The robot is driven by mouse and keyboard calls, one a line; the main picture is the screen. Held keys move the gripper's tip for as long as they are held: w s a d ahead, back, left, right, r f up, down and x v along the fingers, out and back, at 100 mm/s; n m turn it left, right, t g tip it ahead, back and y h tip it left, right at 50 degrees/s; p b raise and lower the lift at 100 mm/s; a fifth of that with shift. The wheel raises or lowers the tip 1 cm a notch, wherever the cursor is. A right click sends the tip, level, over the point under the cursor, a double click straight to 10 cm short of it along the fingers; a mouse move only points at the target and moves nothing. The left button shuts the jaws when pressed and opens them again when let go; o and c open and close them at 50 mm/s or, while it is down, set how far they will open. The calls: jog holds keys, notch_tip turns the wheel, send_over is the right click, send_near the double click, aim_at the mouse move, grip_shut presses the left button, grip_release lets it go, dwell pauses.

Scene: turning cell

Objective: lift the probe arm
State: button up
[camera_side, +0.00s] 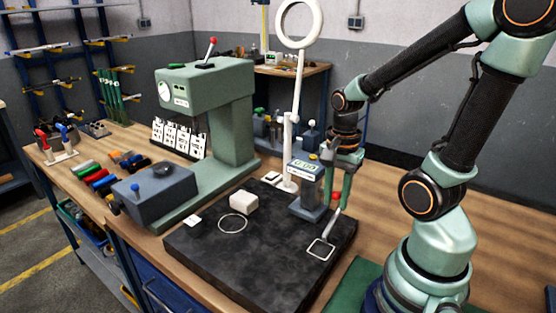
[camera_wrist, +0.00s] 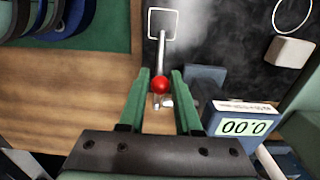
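The probe arm is a thin metal rod (camera_side: 331,226) with a red ball knob (camera_side: 336,196), beside the blue-grey gauge (camera_side: 306,190) on the black plate. In the wrist view, the rod (camera_wrist: 162,52) runs from the red knob (camera_wrist: 160,85) toward a white square outline (camera_wrist: 163,12). The gauge display (camera_wrist: 243,127) reads 0.00, upside down there. My gripper (camera_side: 340,205) points down at the knob. In the wrist view, my gripper (camera_wrist: 160,74) is open, with the knob showing between its fingers and gaps on both sides. I cannot tell the height between them.
The black plate (camera_side: 270,280) also carries a white block (camera_side: 244,202) and a white circle outline (camera_side: 233,224). A white post with a ring (camera_side: 299,22) stands behind the gauge. A green machine (camera_side: 205,85) stands left. Bare wooden bench (camera_side: 440,185) lies right.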

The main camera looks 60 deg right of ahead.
jog(key=shift+c, duration=0.7)
jog(key=shift+d+r, duration=0.1)
jog(key=shift+d+r, duration=0.45)
jog(key=shift+r, duration=0.05)
